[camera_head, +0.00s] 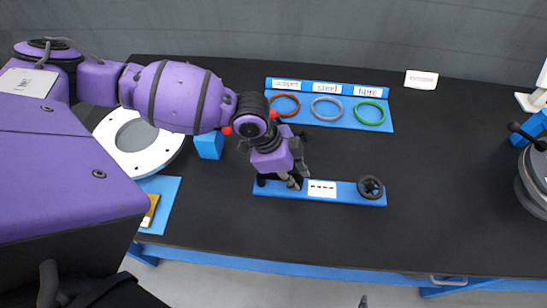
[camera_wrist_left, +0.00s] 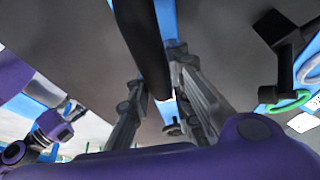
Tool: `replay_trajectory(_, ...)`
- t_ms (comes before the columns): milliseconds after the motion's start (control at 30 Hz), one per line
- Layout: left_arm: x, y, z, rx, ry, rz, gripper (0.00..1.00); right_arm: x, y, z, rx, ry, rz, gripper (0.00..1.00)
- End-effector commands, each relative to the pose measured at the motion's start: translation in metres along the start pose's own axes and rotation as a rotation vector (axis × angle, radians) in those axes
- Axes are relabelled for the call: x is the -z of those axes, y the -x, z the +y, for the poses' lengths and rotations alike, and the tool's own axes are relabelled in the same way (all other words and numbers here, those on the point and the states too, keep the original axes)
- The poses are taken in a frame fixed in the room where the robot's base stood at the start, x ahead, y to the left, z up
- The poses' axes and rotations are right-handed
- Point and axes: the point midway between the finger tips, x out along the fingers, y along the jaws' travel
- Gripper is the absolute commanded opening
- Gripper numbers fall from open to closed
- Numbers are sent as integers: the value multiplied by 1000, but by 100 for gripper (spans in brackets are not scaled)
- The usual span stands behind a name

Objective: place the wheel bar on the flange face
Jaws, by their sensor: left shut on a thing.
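My left gripper (camera_head: 296,184) points down at the left part of a blue strip (camera_head: 345,196) with a white label. In the left wrist view, the left gripper (camera_wrist_left: 158,98) is shut on a black bar (camera_wrist_left: 147,50), which I take to be part of the wheel bar. A black wheel (camera_head: 370,187) sits at the strip's right end; the gripper hides whether the bar joins it. The flange face (camera_head: 153,163) is a pale ring with a grey centre at left, partly hidden by my left arm. My right gripper is not recognisable in any view.
A blue rack (camera_head: 345,122) behind holds red, grey and green rings under labels. A blue block (camera_head: 209,145) stands between the flange and gripper. A blue tray (camera_head: 160,187) lies in front of the flange. The dark table (camera_head: 440,220) is clear at right-centre; equipment (camera_head: 535,185) stands far right.

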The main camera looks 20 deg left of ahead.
Motion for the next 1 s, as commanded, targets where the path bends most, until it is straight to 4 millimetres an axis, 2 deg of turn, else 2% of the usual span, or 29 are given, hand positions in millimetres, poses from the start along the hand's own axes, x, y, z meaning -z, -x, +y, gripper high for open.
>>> replay_trajectory(667, 5, 5, -3, 6, -5, 6, 0, 1, 1, 2, 1, 10, 1, 40)
replay_trajectory(833, 10, 17, -4, 8, -6, 7, 0, 4, 1, 0, 1, 2, 7, 40)
replay_trajectory(933, 16, 31, -3, 8, -7, 7, 0, 6, 1, -1, 1, -2, 10, 40)
replay_trajectory(1000, 20, 42, 6, 6, -8, 8, 0, 9, 2, -1, 1, -3, 14, 40)
